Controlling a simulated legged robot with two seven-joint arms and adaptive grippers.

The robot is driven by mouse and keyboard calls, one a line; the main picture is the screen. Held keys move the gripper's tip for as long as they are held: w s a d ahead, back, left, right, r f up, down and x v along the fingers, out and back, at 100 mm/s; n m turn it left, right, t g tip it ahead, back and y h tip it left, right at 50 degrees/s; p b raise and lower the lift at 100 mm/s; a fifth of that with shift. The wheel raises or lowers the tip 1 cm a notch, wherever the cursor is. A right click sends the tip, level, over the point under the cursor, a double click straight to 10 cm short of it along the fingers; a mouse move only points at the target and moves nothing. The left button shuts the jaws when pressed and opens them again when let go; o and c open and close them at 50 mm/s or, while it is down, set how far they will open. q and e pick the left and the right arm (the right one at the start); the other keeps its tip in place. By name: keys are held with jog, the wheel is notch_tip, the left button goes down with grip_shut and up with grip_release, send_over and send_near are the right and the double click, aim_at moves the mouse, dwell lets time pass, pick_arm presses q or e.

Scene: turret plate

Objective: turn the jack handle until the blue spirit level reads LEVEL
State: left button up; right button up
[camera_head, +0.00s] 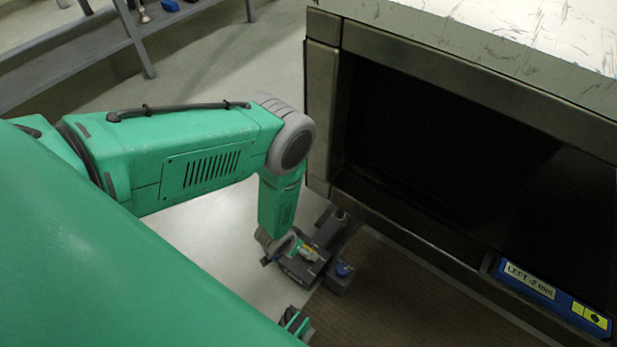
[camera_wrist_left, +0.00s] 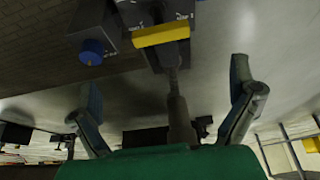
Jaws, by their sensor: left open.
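The blue spirit level (camera_head: 550,297) sits at the lower right of the head view, on the lower edge of the big frame. Its label reads "LEFT -2 mm". My left arm reaches down to the jack (camera_head: 338,278) near the floor, which has a blue knob (camera_wrist_left: 92,52). In the left wrist view, my left gripper (camera_wrist_left: 165,85) is open, its fingers wide apart. A dark jack handle (camera_wrist_left: 178,105) shows between the fingers, apart from both in the picture; its depth is unclear. A yellow block (camera_wrist_left: 160,35) is at its far end.
A large grey frame (camera_head: 322,110) with a dark opening and a scuffed pale top fills the right. A brown ribbed mat (camera_head: 390,300) lies below it. Grey shelving (camera_head: 60,55) stands at the upper left. Pale floor is clear between them.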

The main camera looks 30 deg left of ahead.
pick_arm(q)
jog(key=b+x, duration=0.5)
jog(key=x, duration=0.5)
jog(key=shift+s+a+f, duration=0.1)
jog(key=shift+a+f, duration=0.05)
jog(key=shift+a, duration=0.05)
jog(key=shift+w+d+f, duration=0.1)
jog(key=shift+w+f, duration=0.15)
jog(key=shift+f, duration=0.15)
jog(key=c, duration=1.2)
